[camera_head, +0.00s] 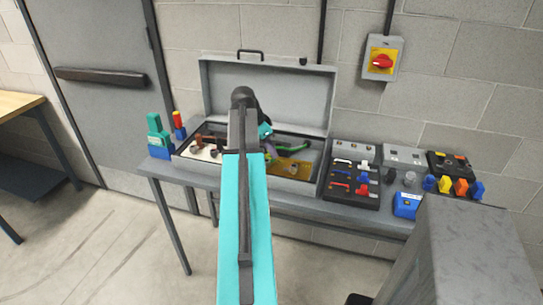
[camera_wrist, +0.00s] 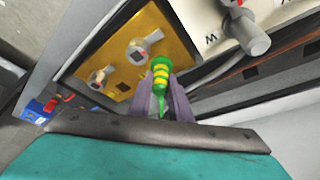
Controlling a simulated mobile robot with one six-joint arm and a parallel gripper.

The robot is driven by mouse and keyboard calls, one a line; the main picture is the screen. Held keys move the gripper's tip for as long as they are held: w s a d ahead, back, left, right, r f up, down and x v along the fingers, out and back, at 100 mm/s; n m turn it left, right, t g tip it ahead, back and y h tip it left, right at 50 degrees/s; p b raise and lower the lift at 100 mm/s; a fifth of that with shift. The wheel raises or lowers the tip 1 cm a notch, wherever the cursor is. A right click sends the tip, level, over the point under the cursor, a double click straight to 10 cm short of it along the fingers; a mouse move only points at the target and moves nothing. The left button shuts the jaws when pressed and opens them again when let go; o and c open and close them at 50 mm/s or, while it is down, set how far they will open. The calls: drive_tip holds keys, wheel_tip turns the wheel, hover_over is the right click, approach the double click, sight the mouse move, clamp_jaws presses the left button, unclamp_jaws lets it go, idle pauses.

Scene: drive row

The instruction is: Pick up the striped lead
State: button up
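The striped lead (camera_wrist: 161,72), green with yellow bands, is between the two grey-purple fingers of my gripper (camera_wrist: 161,88) in the wrist view. The fingers sit close on both sides of it, with no clear gap, so my gripper looks shut on it. Its green end runs back between the fingers. In the head view the green of the lead (camera_head: 293,149) shows inside the open grey case (camera_head: 264,92), right of my arm's teal end part. My arm hides part of the case there.
A gold panel (camera_wrist: 130,60) with knobs lies beside the lead in the case. A red-yellow switch (camera_head: 382,60) is on the wall.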

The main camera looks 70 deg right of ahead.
clamp_jaws()
drive_tip(key=shift+r+b, duration=0.9)
drive_tip(key=shift+r, duration=4.1)
